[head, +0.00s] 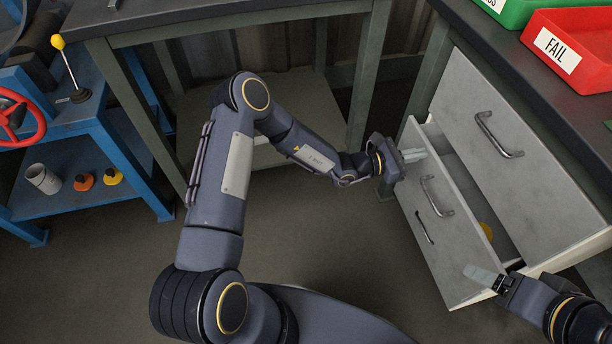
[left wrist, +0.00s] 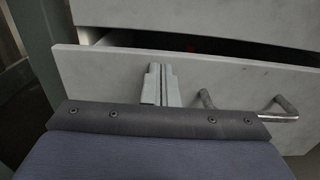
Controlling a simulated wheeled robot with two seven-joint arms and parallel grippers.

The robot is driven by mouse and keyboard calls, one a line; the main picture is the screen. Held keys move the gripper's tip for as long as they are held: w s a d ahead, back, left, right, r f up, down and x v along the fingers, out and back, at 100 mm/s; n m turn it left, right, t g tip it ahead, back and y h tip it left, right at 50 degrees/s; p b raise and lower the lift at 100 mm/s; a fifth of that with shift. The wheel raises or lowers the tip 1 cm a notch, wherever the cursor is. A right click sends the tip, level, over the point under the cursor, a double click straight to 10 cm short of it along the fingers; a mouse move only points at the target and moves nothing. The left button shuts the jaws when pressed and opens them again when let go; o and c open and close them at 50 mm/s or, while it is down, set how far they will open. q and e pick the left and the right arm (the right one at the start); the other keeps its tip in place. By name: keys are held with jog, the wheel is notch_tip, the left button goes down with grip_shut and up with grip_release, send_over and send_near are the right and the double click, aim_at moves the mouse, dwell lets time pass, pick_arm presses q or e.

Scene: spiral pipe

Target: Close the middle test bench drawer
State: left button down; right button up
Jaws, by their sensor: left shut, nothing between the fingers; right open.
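The middle drawer (head: 455,215) of the grey test bench stands partly open, with a dark gap behind its front. Its metal handle (head: 437,197) is on the front; the handle also shows in the left wrist view (left wrist: 276,112). My left gripper (head: 413,155) is shut and empty at the far left end of the drawer front. In the left wrist view its closed fingers (left wrist: 160,86) overlap the front (left wrist: 105,72), left of the handle; whether they touch is unclear. My right gripper (head: 486,277) is open, near the right end of the drawer front.
The drawer above, with its handle (head: 498,136), is shut. A yellow-orange round object (head: 486,231) shows inside the open drawer. A red FAIL bin (head: 580,45) and a green bin (head: 515,12) sit on the bench top. The floor (head: 330,240) left of the drawers is clear.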

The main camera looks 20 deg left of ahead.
pick_arm(q)
jog(key=x, duration=0.6)
jog(key=shift+b, duration=0.35)
jog(key=shift+w+r, duration=0.1)
jog(key=shift+r, duration=0.15)
